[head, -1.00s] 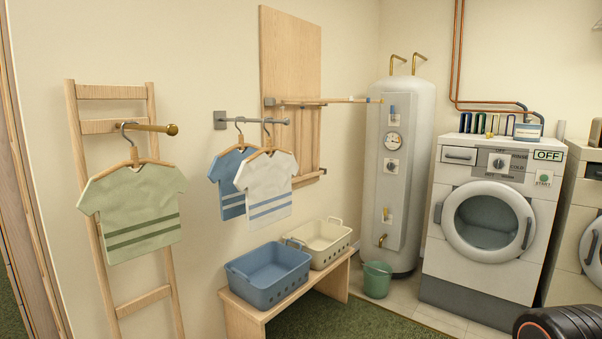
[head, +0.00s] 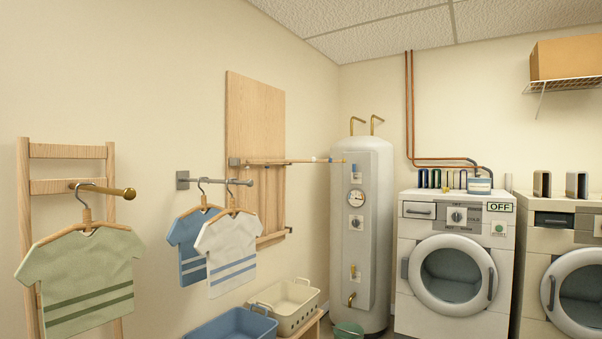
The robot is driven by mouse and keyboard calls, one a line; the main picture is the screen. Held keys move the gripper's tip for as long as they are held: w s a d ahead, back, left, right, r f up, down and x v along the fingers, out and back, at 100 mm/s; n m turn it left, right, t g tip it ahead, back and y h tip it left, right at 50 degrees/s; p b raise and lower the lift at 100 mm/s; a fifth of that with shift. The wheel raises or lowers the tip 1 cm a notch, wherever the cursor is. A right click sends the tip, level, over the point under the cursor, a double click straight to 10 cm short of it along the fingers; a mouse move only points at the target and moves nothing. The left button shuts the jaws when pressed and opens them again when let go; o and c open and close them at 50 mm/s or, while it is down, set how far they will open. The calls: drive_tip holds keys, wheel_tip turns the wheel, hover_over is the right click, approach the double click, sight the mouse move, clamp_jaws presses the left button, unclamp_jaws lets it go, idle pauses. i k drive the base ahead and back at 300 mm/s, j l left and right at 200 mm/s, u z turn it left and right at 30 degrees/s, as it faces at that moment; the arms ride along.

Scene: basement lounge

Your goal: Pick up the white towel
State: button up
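No white towel can be made out in the head view. The nearest white cloth is a white shirt (head: 226,253) with blue stripes, hung on a wooden hanger from a short grey wall rod (head: 215,181). A cream basket (head: 291,306) and a blue basket (head: 232,327) stand below the shirts; their bottoms are largely hidden. My gripper is not in view.
A green shirt (head: 80,281) hangs at the left by a wooden ladder rack (head: 68,152). A white boiler tank (head: 367,230) stands in the corner. Right of it are a washing machine (head: 407,245) and a second machine (head: 532,262). A cardboard box (head: 566,58) sits on a high wire shelf (head: 562,84).

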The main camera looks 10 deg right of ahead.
sight(576, 184)
drive_tip(key=z, duration=1.55)
drive_tip(key=i+j+z, duration=0.15)
drive_tip(key=i, duration=0.4)
drive_tip(key=i+j+z, duration=0.15)
drive_tip(key=i+j, duration=0.3)
drive_tip(key=i+j+z, duration=0.1)
drive_tip(key=i+j, duration=0.3)
drive_tip(key=i, duration=0.25)
